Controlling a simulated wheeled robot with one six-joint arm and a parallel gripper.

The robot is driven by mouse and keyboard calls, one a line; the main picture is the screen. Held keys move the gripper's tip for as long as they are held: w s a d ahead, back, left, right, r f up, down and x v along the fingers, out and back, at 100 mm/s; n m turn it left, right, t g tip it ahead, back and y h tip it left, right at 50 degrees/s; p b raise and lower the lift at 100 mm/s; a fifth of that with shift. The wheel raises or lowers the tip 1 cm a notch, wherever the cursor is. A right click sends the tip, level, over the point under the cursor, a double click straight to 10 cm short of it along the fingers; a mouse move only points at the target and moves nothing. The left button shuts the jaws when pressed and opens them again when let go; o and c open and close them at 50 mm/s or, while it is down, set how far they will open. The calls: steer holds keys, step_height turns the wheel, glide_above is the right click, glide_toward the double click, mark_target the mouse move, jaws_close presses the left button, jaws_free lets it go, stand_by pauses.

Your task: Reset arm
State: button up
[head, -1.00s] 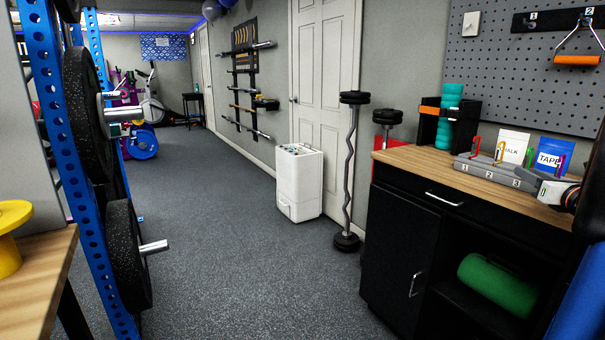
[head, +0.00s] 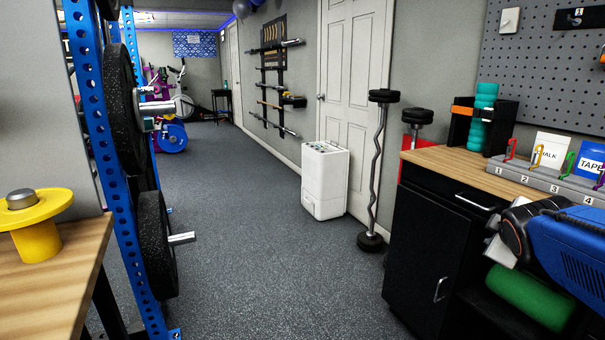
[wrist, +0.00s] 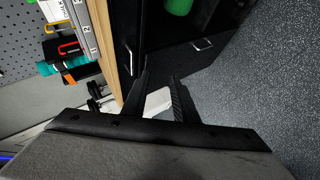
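My gripper (wrist: 158,76) shows in the wrist view with its two dark fingers apart and nothing between them. Past the fingers lie the black cabinet's front and the floor, in a view turned on its side. In the head view my blue and black arm (head: 575,245) reaches in from the right edge, in front of the cabinet. It hides part of the cabinet's top and of the green roll (head: 528,298). I cannot make out the fingers in the head view.
The black cabinet (head: 430,255) with a wooden top stands at right, bearing a numbered rack (head: 548,180) with coloured carabiners. A white appliance (head: 325,180) and a curl bar (head: 377,170) stand by the door. A blue weight rack (head: 105,150) is at left. The floor between is clear.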

steer(key=s+a+f+m+g+y, duration=0.2)
steer(key=s+a+f+m, duration=0.2)
steer(key=s+a, duration=0.4)
steer(key=s+a+f+m+g+y, duration=0.3)
steer(key=s+a+f+m, duration=0.1)
steer(key=s+a+f, duration=0.3)
steer(key=s+a, duration=0.2)
steer(key=a, duration=0.1)
steer(key=shift+s+a+f+y, duration=0.15)
steer(key=shift+a+f+y, duration=0.05)
steer(key=shift+f+y, duration=0.1)
